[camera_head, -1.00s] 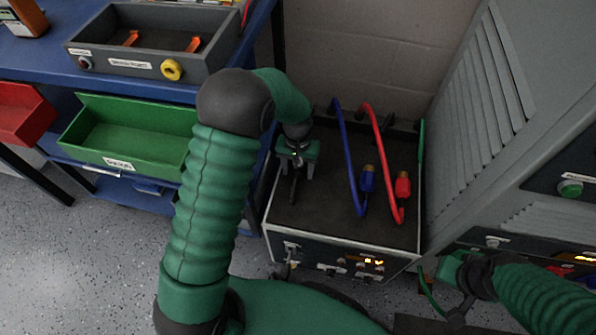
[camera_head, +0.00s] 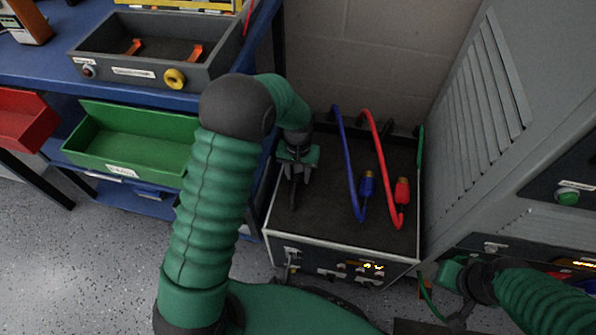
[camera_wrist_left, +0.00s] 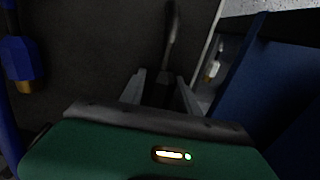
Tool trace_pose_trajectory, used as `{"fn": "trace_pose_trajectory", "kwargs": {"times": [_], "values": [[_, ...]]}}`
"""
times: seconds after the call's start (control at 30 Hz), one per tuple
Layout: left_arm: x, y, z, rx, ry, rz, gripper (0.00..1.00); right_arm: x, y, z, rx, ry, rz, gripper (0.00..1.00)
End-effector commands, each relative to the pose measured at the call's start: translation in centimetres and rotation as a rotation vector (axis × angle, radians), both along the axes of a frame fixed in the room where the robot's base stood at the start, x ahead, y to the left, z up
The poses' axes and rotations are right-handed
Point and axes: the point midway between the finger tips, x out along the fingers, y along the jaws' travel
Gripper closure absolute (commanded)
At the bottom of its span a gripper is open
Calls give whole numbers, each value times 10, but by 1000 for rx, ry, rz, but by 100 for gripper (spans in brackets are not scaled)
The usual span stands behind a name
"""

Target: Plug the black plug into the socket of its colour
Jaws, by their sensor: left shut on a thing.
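My left gripper (camera_head: 296,172) points down over the left part of the dark top of the box (camera_head: 330,217). It is shut on the black plug, which shows as a dark shape between the fingers in the left wrist view (camera_wrist_left: 158,92). A black cable (camera_wrist_left: 172,28) runs from it along the box top. The plug's ends are mostly hidden by the fingers and shadow. No black socket can be made out.
A grey cabinet (camera_head: 480,115) stands close on the right. The box front carries small fittings and lit digits (camera_head: 372,267). A blue bench (camera_head: 120,90) at left holds a grey tray (camera_head: 150,72); a green bin (camera_head: 130,140) hangs below. A green cable (camera_head: 421,150) runs down the box's right edge.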

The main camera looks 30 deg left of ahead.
Motion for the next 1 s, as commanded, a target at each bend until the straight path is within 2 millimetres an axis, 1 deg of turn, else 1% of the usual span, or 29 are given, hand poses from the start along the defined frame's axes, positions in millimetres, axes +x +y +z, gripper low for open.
{"fn": "trace_pose_trajectory", "kwargs": {"times": [0.03, 0.43, 0.5, 0.73, 0.8, 0.87, 0.97, 1.0], "values": [[0, 0, 12, 0, -1, 0, 98, 0, 0, 12, 0, 0, 0, 64], [0, 0, 50, 0, -1, 0, 98, 0, 0, 49, 0, 0, 0, 64], [0, 0, 52, 0, -1, 0, 98, 0, 0, 52, 0, 0, 0, 64], [0, 0, 49, 0, -1, 0, 98, 0, 0, 49, 0, 0, 0, 64], [0, -2, 55, 0, -3, -8, 98, 0, 0, 49, 0, 0, 0, 64], [-2, -6, 70, 0, -6, -29, 98, 0, 0, 49, 0, 0, 0, 64], [-11, -20, 112, -1, -12, -97, 98, 0, 0, 49, 0, 0, 0, 64], [-18, -26, 130, -1, -12, -127, 98, 0, 0, 49, 0, 0, 0, 64]]}}
